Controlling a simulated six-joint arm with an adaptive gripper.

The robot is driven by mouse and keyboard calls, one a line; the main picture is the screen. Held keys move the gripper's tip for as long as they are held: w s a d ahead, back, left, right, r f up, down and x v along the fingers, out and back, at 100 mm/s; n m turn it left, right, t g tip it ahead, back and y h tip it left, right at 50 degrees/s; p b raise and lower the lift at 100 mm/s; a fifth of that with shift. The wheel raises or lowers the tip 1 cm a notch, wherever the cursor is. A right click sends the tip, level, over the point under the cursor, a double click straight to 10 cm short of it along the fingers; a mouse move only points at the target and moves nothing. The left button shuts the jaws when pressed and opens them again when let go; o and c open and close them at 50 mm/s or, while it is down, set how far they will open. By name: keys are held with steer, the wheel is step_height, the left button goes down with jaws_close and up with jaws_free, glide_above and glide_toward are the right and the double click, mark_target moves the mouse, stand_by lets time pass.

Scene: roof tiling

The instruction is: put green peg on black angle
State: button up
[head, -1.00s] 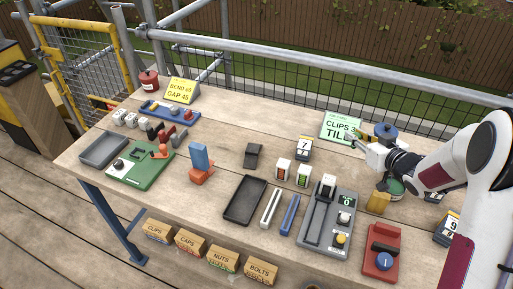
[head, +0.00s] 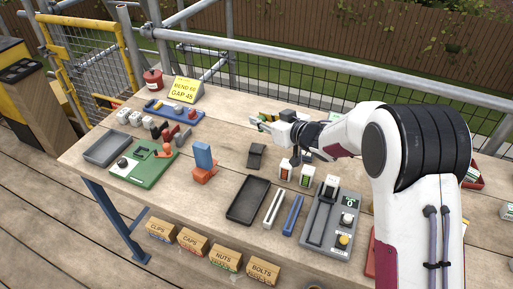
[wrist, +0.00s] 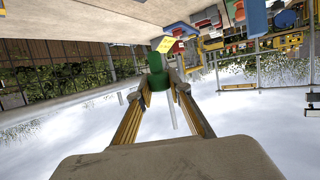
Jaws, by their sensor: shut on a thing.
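My gripper (head: 262,121) is above the back middle of the bench, reaching left. In the wrist view its two yellow-sided fingers (wrist: 158,90) are closed around a green peg (wrist: 156,75) with a rounded, stepped body. In the head view the peg is too small and covered by the fingers to make out well. A dark angled piece (head: 256,156), which looks like the black angle, sits on the bench below and in front of my gripper, apart from it. Nothing is seen resting on it.
An orange stand with a blue block (head: 203,160) is left of the dark piece. A black tray (head: 248,200) lies in front of it, and small white-framed blocks (head: 285,170) stand to its right. The green board (head: 142,165) is further left. Bench space behind the dark piece is clear.

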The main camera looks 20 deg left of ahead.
steer(key=shift+w+a+r+m+t, duration=0.15)
steer(key=shift+w+a+r, duration=0.15)
steer(key=shift+a, duration=0.25)
steer(key=shift+w+a+r+m+t, duration=0.15)
steer(key=shift+w+a+r, duration=0.05)
steer(key=shift+w+a, duration=0.25)
steer(key=shift+f, duration=0.1)
glide_above(257, 147)
steer(key=shift+s+f, duration=0.1)
steer(key=shift+f, duration=2.9)
steer(key=shift+f, duration=0.1)
steer(key=shift+f, duration=1.75)
steer(key=shift+f, duration=0.2)
